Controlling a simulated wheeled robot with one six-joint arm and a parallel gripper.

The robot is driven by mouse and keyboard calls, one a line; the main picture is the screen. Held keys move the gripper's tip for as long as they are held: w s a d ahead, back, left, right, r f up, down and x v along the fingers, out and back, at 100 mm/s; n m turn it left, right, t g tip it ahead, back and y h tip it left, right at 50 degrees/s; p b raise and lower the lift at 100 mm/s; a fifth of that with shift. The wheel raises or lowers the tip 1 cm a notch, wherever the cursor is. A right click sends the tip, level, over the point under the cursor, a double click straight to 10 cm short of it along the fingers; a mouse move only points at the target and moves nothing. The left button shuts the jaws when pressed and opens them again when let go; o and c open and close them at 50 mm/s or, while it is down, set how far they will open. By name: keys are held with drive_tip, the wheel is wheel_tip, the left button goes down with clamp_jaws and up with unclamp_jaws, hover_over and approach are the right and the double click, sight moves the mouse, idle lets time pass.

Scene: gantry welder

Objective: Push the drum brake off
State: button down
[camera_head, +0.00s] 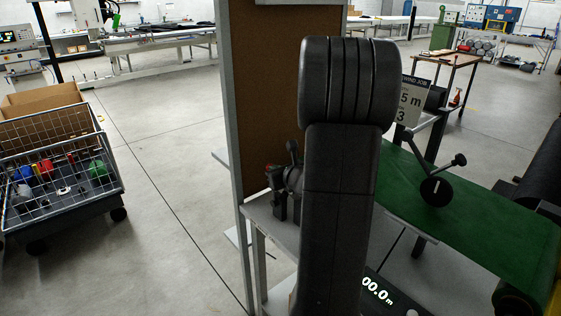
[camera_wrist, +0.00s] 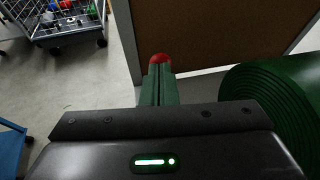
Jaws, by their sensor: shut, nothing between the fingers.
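In the wrist view my gripper (camera_wrist: 159,74) is shut, with its green fingers together and nothing between them. A red rounded knob (camera_wrist: 159,58) shows just beyond the fingertips, in front of the brown board. It looks like the end of the drum brake's lever, but its shaft is hidden behind the fingers. I cannot tell whether they touch. In the head view my dark arm hides much of the middle. A small dark mechanism with a bit of red (camera_head: 268,169) shows to its left; I cannot tell which parts belong to the brake.
A brown board in a grey frame (camera_head: 268,90) stands close behind. A green sheet (camera_head: 475,222) lies at right, with a black crank (camera_head: 436,190) above it. The wrist view shows a green roll (camera_wrist: 270,95) at right. A wire cart (camera_head: 60,170) stands left, with clear floor between.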

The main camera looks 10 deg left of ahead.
drive_tip(key=a+p, duration=0.1)
drive_tip(key=w+a+g+h+p, duration=0.1)
drive_tip(key=p, duration=0.1)
drive_tip(key=shift+w+r, duration=0.2)
drive_tip(key=shift+r, duration=0.05)
drive_tip(key=shift+w+a+f, duration=0.3)
drive_tip(key=shift+w+a, duration=0.4)
drive_tip(key=shift+a, duration=0.15)
drive_tip(key=shift+w+a+f, duration=0.3)
drive_tip(key=shift+w+a, duration=0.35)
drive_tip(key=shift+a, duration=0.2)
drive_tip(key=shift+a+b, duration=0.1)
drive_tip(key=shift+b, duration=0.2)
drive_tip(key=s+d+r+p, duration=0.3)
drive_tip(key=s+d+r, duration=0.3)
drive_tip(key=s+r, duration=0.2)
wheel_tip(320, 180, up, 2)
drive_tip(key=shift+r, duration=0.15)
drive_tip(key=shift+w, duration=0.1)
